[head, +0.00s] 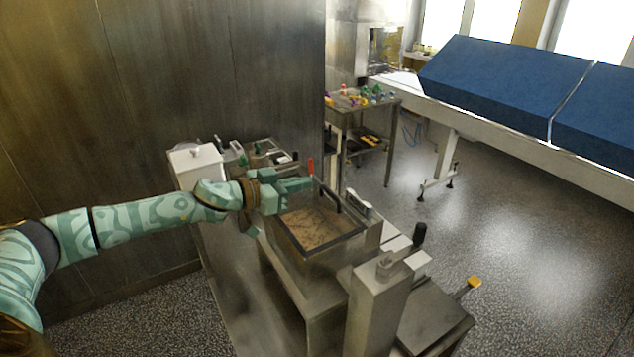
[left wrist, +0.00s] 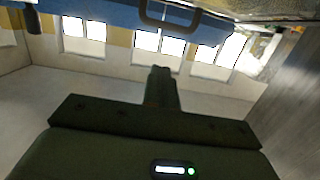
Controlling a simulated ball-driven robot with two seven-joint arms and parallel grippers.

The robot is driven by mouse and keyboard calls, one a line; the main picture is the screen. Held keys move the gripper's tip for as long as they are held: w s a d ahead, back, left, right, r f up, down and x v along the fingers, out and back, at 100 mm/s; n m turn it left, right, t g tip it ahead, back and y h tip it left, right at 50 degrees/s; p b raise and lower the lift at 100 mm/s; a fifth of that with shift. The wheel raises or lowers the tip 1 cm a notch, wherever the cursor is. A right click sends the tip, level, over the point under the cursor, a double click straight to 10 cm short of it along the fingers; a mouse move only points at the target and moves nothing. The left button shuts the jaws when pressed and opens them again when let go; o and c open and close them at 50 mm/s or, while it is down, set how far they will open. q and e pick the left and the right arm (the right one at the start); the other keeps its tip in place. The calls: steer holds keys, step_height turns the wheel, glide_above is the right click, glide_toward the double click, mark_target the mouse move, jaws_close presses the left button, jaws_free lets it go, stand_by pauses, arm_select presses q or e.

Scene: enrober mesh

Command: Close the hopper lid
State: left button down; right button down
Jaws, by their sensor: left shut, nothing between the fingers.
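The hopper (head: 300,262) is a metal box with a dark rim and brown contents visible from above. A dark bar handle (head: 330,197), apparently on the lid, stands up at the hopper's far side. I cannot make out the lid's panel or its exact angle. A dark U-shaped handle (left wrist: 146,17) shows at the top of the left wrist view. My left gripper (head: 308,184) is shut and empty, above the hopper's far left corner and left of the handle. It also shows in the left wrist view (left wrist: 161,70). My right gripper is out of view.
A red-tipped upright piece (head: 311,167) stands close by my left fingertips. A grey metal post (head: 378,305) rises in front of the hopper on the right. A side table (head: 362,102) with small coloured items and a long blue-covered conveyor (head: 505,80) stand behind.

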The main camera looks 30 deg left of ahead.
mark_target(329, 194)
arm_select(q)
steer(key=w+d+f, duration=0.2)
steer(key=w, duration=0.1)
steer(key=shift+w+f, duration=0.2)
steer(key=shift+f, duration=0.05)
steer(key=shift+w+d+f+b, duration=0.15)
steer(key=shift+w+f+b, duration=0.2)
steer(key=shift+f, duration=0.25)
steer(key=p, duration=0.3)
steer(key=shift+w+f+p, duration=0.2)
steer(key=shift+w+p, duration=0.1)
steer(key=shift+p, duration=0.05)
steer(key=shift+d+f+g, duration=0.1)
steer(key=shift+f+g, duration=0.1)
steer(key=shift+g, duration=0.1)
steer(key=shift+s+f, duration=0.1)
steer(key=shift+f, duration=0.2)
